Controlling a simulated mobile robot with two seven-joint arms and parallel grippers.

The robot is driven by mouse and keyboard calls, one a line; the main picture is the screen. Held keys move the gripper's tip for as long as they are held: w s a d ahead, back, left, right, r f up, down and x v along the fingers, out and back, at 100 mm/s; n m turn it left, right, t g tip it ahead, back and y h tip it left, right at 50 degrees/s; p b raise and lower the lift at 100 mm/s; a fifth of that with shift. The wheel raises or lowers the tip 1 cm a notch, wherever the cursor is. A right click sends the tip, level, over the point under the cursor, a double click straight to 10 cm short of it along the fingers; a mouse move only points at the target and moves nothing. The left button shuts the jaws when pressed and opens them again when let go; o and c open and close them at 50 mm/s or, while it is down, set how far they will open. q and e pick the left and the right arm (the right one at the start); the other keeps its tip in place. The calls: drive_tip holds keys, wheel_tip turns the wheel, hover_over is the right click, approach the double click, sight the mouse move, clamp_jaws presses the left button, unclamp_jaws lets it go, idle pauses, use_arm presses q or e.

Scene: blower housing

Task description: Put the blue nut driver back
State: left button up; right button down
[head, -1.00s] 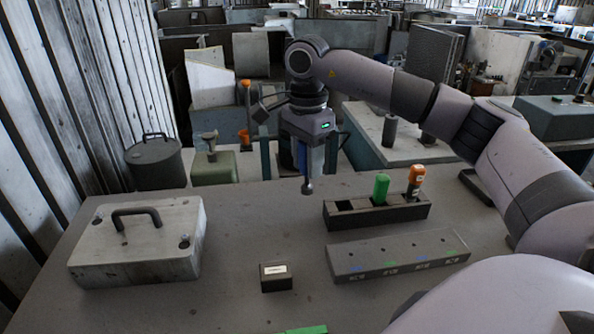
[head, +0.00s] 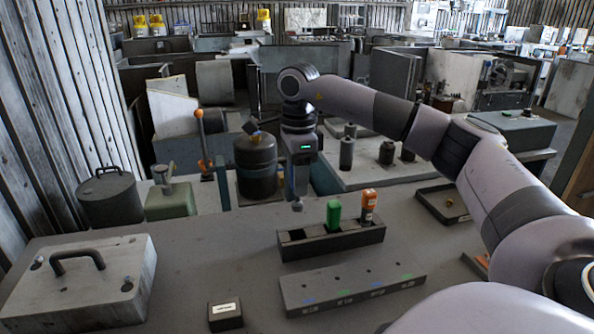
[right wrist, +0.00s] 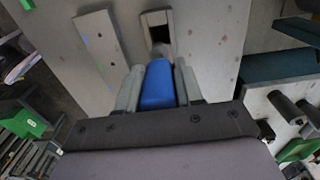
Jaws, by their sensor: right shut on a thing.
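My right gripper (head: 298,178) is shut on the blue nut driver, whose blue handle (right wrist: 158,86) shows between the fingers in the right wrist view. In the head view the driver hangs down, mostly hidden by the gripper, with its tip just behind and above the left part of the dark rack (head: 345,242). A green-handled driver (head: 333,216) and an orange-handled driver (head: 368,206) stand in the rack. The rack's left end has an empty dark opening, and an open slot (right wrist: 161,34) lies ahead of the blue handle in the wrist view. My left gripper is not in view.
A grey block with coloured marks (head: 350,288) lies in front of the rack. A small labelled black box (head: 226,316) and a grey case with a handle (head: 85,280) are to the left. A shallow tray (head: 432,207) lies right of the rack.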

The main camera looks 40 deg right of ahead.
sight(298, 202)
drive_tip(key=shift+f+b, duration=1.25)
drive_tip(key=shift+f, duration=1.8)
drive_tip(key=shift+f, duration=0.2)
drive_tip(key=shift+p, duration=0.3)
drive_tip(key=shift+f, duration=0.1)
drive_tip(key=shift+f+b, duration=0.6)
drive_tip(key=shift+f, duration=0.35)
drive_tip(key=shift+f, duration=0.1)
